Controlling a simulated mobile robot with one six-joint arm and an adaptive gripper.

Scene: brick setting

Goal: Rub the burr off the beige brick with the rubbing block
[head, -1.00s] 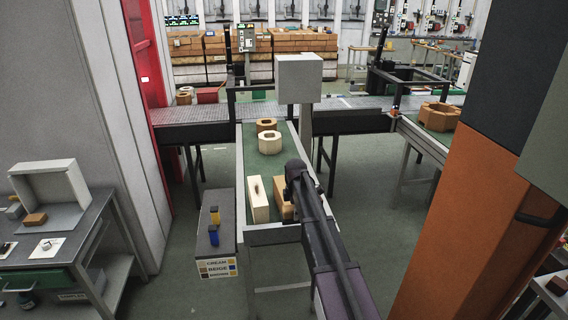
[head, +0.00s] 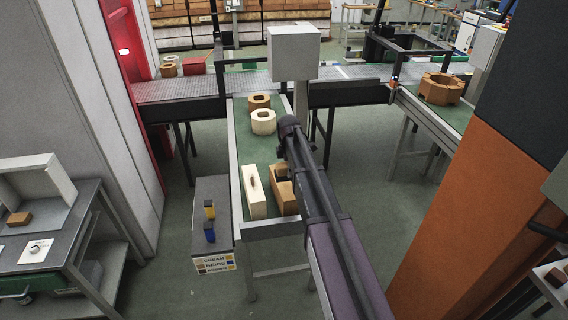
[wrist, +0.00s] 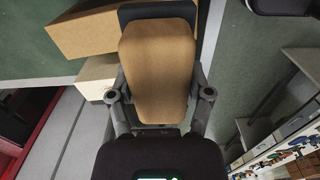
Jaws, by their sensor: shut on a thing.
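My gripper (wrist: 160,82) is shut on a tan block with rounded edges (wrist: 158,60), the rubbing block by its look; a dark plate shows at its far end. In the wrist view the beige brick (wrist: 82,32) lies left of the block, partly behind it. I cannot tell whether they touch. In the head view the beige brick (head: 286,205) lies at the near end of the green-topped conveyor (head: 238,150), partly hidden by my arm, with a dark patch on top. My gripper is not clearly seen there. I cannot make out the burr.
A cream brick (head: 254,196) lies close left of the beige one. Two more bricks (head: 263,122) stand farther up the conveyor. A grey box (head: 212,238) with blue and yellow items stands left. An orange and black column (head: 445,210) stands right.

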